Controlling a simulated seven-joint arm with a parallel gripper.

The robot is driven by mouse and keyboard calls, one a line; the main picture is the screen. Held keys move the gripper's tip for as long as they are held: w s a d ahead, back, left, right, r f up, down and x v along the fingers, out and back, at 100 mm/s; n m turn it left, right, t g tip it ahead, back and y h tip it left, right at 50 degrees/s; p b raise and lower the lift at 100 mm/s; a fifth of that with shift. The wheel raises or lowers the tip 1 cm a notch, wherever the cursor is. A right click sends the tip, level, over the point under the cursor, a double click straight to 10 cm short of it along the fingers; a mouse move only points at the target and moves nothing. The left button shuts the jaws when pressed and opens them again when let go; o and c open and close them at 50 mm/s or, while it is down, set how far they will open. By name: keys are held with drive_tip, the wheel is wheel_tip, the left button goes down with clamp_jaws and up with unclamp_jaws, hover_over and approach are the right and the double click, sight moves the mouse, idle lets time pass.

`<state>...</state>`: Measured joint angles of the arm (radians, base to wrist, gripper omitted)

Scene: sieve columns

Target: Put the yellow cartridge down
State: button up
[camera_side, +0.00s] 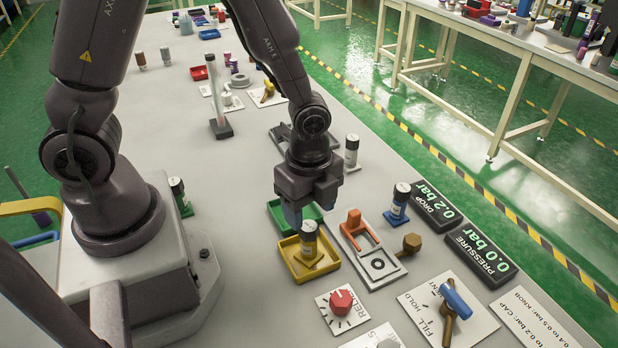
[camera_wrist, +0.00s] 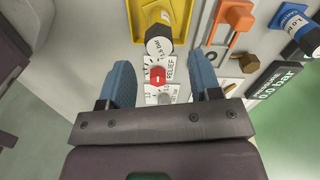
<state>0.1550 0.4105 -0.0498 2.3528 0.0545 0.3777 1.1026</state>
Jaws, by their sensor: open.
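The yellow cartridge (camera_side: 308,240) has a dark cap, a pale body and a yellow lower part. It stands upright in the yellow tray (camera_side: 330,262). In the wrist view the cartridge (camera_wrist: 159,42) shows its dark top and a pale "1.5 bar" label, with the yellow tray (camera_wrist: 183,12) around it. My gripper (camera_side: 297,212) is above and behind the cartridge in the side view, over the green tray (camera_side: 276,206). In the wrist view its blue fingers (camera_wrist: 163,68) are spread apart, and the cartridge lies beyond the fingertips, clear of them.
An orange fork-shaped clamp (camera_side: 357,226) on a white plate stands right of the yellow tray. A blue-based cartridge (camera_side: 398,203) and two pressure displays (camera_side: 480,255) are farther right. A red relief knob (camera_side: 341,300) and a blue-handled valve (camera_side: 455,299) are in front.

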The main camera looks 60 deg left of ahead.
drive_tip(key=s+a+r+n+t, duration=0.2)
drive_tip(key=r+n, duration=0.3)
drive_tip(key=r, duration=0.3)
drive_tip(key=s+a+r+n+t, duration=0.1)
drive_tip(key=s+r+n, duration=0.2)
drive_tip(key=r+n, duration=0.2)
drive_tip(key=s+a+r+n+t, duration=0.2)
drive_tip(key=r+n, duration=0.3)
drive_tip(key=r, duration=0.5)
drive_tip(key=shift+s+a+r+n+t, duration=0.3)
drive_tip(key=shift+s, duration=0.2)
